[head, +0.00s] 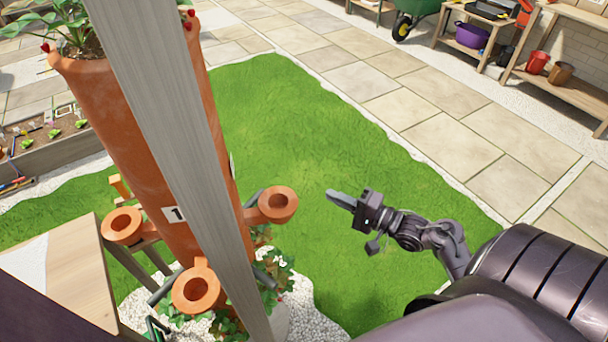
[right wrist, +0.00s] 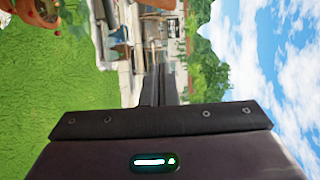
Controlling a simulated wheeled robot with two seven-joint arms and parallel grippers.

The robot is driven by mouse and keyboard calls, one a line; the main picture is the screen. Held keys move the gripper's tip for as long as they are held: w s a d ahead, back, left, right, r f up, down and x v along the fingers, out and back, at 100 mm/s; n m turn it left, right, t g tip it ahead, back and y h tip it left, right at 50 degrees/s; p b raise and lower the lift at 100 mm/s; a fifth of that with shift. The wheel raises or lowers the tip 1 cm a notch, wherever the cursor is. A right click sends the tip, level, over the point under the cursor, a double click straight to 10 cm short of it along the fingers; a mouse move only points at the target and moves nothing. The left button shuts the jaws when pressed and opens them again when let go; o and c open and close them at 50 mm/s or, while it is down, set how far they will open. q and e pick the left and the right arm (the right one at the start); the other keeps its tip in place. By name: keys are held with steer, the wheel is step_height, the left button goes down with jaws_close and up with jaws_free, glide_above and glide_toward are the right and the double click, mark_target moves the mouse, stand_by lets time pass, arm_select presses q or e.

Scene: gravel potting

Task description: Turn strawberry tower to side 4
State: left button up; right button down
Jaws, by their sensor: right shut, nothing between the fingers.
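The strawberry tower (head: 125,130) is a tall terracotta cylinder at the left of the head view, with plants on top and cup-shaped pockets low on its sides. A label with the digit 1 (head: 174,214) faces me. A pocket (head: 271,204) juts out on its right, with a dark bar beside it. My right gripper (head: 334,195) is shut and empty over the grass, to the right of that pocket and apart from it. Its fingers (right wrist: 160,75) point outward in the right wrist view. My left gripper is not in view.
A grey post (head: 175,120) crosses in front of the tower and hides part of it. A wooden table (head: 75,285) stands at lower left. White gravel (head: 300,305) lies around the base. Open grass (head: 290,120) and paving (head: 400,110) lie beyond.

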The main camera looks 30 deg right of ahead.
steer(key=w+a+p, duration=0.3)
steer(key=w+a, duration=0.3)
steer(key=a, duration=0.1)
stand_by(0.4)
